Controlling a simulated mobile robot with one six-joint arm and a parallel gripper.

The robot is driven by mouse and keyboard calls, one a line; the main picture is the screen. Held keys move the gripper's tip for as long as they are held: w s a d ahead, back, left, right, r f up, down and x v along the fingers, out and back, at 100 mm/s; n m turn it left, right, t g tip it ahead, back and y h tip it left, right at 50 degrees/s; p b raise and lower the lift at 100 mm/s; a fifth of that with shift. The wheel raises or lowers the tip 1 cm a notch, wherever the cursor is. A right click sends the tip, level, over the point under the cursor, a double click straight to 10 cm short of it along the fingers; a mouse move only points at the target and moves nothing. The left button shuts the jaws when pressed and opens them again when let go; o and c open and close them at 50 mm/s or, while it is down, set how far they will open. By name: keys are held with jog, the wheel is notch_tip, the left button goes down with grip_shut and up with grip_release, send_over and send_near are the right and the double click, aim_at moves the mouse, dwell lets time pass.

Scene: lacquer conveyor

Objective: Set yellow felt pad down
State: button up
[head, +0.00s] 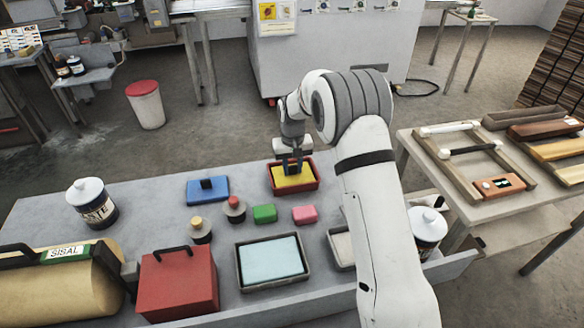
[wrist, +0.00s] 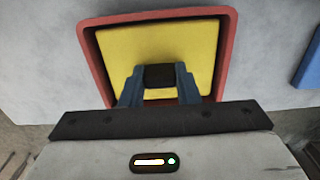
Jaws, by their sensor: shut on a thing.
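The yellow felt pad (head: 293,181) is in or just over a red-rimmed tray (head: 315,183) at the far edge of the grey table. In the wrist view the pad (wrist: 190,45) is framed by the red tray rim (wrist: 232,50) and looks slightly turned within it. My gripper (head: 292,168) is above the tray, pointing down. In the wrist view my gripper (wrist: 159,78) has its blue fingers shut on the pad's dark knob. I cannot tell whether the pad touches the tray floor.
A blue pad (head: 222,191) with a dark knob lies left of the tray. Green (head: 265,213) and pink (head: 304,215) blocks, two knobbed pieces and a tray with a pale blue pad (head: 270,259) are nearer. A red case (head: 180,285) and white-lidded tins (head: 92,204) also stand on the table.

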aim_at(293, 166)
jog(key=shift+f, duration=0.45)
jog(key=shift+f, duration=0.25)
jog(key=o, duration=1)
jog(key=shift+r, duration=0.1)
jog(key=shift+c, duration=0.2)
notch_tip(293, 166, up, 12)
jog(key=b, duration=0.1)
jog(key=shift+r, duration=0.25)
